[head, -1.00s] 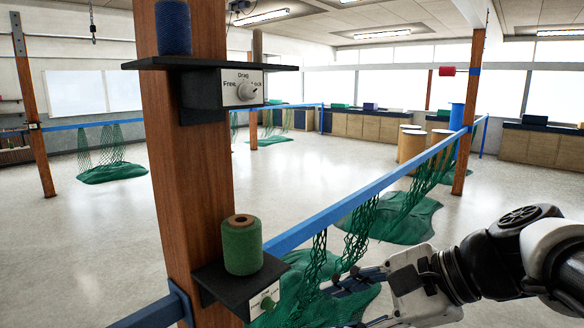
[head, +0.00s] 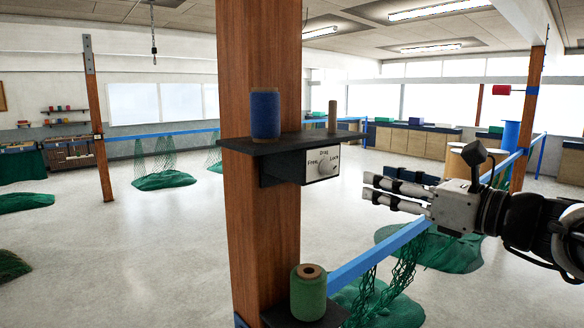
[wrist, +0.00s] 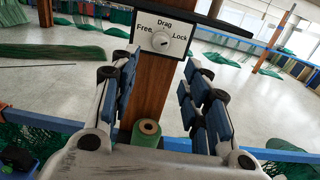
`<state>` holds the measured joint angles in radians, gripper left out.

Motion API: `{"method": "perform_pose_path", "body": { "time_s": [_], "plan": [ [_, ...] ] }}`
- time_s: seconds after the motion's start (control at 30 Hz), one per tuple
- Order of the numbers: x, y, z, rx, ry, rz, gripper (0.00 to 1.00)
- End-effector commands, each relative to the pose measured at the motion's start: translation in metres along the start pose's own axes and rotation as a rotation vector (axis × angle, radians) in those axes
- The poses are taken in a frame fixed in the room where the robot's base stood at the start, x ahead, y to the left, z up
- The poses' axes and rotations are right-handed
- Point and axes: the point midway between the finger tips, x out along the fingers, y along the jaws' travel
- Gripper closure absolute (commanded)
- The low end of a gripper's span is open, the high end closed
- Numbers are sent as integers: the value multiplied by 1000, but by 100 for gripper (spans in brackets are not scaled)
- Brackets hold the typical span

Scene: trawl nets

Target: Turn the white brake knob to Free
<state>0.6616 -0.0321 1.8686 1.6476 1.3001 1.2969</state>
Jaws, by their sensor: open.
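The white brake knob (head: 325,168) sits on a small white panel marked Free, Drag and Lock, under a dark shelf on a wooden post. It also shows in the wrist view (wrist: 160,41), upper middle, with Free on its left, Drag above and Lock on its right. I cannot tell surely where its pointer stands. My gripper (head: 371,188) is open and empty, to the right of the panel and a little lower in the head view. In the wrist view its fingers (wrist: 160,62) stand apart on both sides of the post, below the knob, touching nothing that I can see.
The dark shelf (head: 290,143) juts out above the panel and carries a blue spool (head: 265,115) and a bare peg. A green spool (head: 308,292) stands on a lower shelf. A blue rail (head: 375,255) with green nets runs right from the post, below my arm.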

Motion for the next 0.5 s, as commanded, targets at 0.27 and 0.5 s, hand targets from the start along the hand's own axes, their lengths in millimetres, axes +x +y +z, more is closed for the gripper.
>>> {"method": "perform_pose_path", "body": {
  "time_s": [0.27,0.5],
  "plan": [
    [64,2,1,0,2,5,57],
    [102,0,1,-1,1,2,57]
  ]
}}
